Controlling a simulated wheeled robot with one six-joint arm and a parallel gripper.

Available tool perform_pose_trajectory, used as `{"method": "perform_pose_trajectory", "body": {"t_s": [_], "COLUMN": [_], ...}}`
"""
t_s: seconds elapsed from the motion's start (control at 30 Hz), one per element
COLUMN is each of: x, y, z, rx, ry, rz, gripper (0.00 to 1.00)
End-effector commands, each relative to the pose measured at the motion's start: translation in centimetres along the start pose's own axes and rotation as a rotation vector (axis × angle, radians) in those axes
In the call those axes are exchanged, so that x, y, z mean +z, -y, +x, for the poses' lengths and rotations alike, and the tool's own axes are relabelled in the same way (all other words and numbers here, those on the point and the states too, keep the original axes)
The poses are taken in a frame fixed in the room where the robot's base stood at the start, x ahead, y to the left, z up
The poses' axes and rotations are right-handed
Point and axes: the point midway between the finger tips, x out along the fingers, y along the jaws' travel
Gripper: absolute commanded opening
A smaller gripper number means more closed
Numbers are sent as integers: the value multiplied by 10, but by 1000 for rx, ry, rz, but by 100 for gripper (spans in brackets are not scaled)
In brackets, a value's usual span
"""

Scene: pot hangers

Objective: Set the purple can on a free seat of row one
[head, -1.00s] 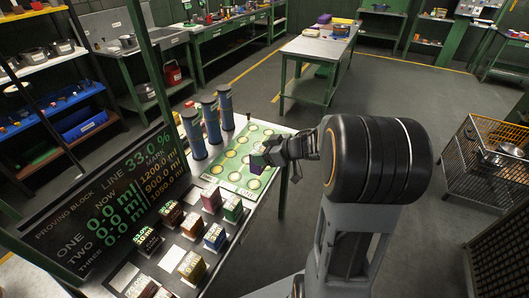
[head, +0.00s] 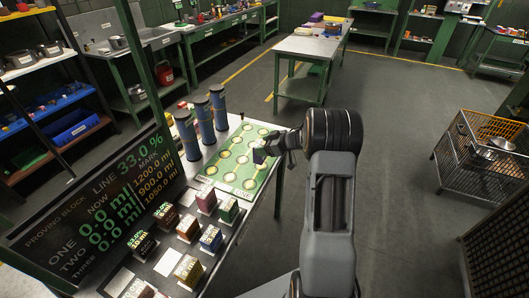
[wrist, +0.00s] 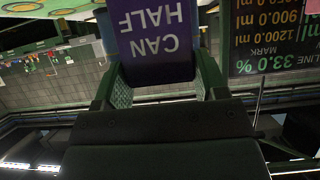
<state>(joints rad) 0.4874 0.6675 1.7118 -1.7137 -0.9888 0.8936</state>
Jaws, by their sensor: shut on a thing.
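The purple can (wrist: 155,45) fills the top middle of the wrist view, its label "CAN HALF" upside down there. My gripper (wrist: 161,75) is shut on it, one green finger on each side. In the head view my gripper (head: 264,152) is over the right part of the green board (head: 262,180). The can is small and dark there, mostly hidden by the gripper, and I cannot tell its height above the board. The board has several round pale seats (head: 225,166). The seats I can see look empty; those under the gripper are hidden. Row marks are too small to read.
Three tall blue cylinders (head: 203,121) stand along the board's left side. A dark readout panel (head: 95,205) is at the left.

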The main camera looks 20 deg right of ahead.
Motion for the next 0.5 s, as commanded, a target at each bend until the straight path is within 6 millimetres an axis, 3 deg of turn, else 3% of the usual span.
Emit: {"method": "perform_pose_trajectory", "body": {"t_s": [0.3,0.5], "x": [28,30], "y": [-4,-4], "z": [17,18], "rx": [0,1], "ry": [-1,-1], "rz": [1,-1], "gripper": [33,33]}}
